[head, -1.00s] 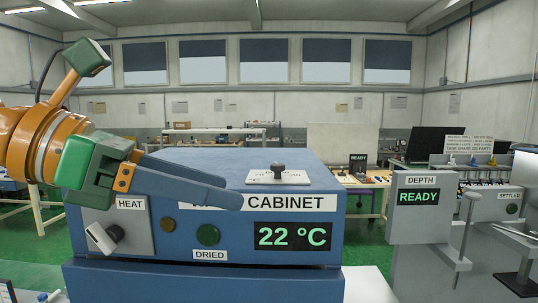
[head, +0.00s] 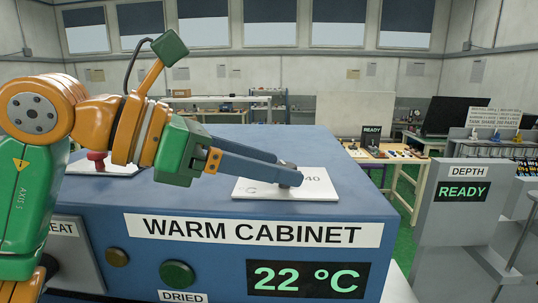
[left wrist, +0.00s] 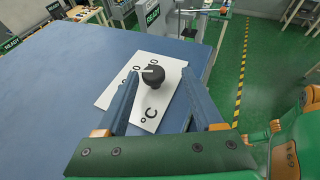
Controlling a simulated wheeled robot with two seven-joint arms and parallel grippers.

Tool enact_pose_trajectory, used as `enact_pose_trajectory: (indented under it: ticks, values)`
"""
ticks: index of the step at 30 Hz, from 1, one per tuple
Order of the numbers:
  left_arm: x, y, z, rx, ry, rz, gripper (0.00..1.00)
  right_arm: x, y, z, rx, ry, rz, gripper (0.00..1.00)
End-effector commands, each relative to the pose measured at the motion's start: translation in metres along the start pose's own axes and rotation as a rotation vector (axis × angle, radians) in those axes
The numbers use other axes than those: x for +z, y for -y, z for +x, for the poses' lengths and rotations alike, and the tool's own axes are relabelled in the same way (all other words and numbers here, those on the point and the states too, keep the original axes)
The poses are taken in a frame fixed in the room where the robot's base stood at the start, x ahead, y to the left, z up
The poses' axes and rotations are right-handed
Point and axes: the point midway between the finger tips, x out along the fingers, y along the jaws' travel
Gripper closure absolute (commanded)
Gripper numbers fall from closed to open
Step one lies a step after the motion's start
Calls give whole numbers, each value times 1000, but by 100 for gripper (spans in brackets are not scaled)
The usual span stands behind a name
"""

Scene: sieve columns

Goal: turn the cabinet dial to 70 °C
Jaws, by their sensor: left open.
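The warm cabinet (head: 330,208) is a blue box with a display (head: 308,279) reading 22 °C. On its top lies a white scale plate (head: 270,187), marked °C, with a black dial knob (left wrist: 155,76) on it. In the head view the knob is mostly hidden behind my left gripper. My left gripper (head: 292,172) reaches across the cabinet top to the plate. In the left wrist view its two blue fingers (left wrist: 160,88) are open, one on each side of the knob. I cannot tell whether they touch it. My right gripper is not in view.
A red knob (head: 97,158) on another white plate stands at the cabinet's top left. The front carries a HEAT panel (head: 75,250) and a green DRIED button (head: 177,274). A grey DEPTH post (head: 450,225) stands right of the cabinet.

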Motion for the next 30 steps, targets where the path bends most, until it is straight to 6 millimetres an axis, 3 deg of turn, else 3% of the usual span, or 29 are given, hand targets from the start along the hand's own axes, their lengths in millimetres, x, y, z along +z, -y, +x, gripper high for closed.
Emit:
enact_pose_trajectory:
  ticks: [8,15,30]
  values:
    - [0,0,4,1,1,0,34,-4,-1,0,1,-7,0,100]
    - [0,0,4,0,1,0,99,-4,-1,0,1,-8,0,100]
    - [-2,2,4,87,4,-31,100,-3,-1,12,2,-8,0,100]
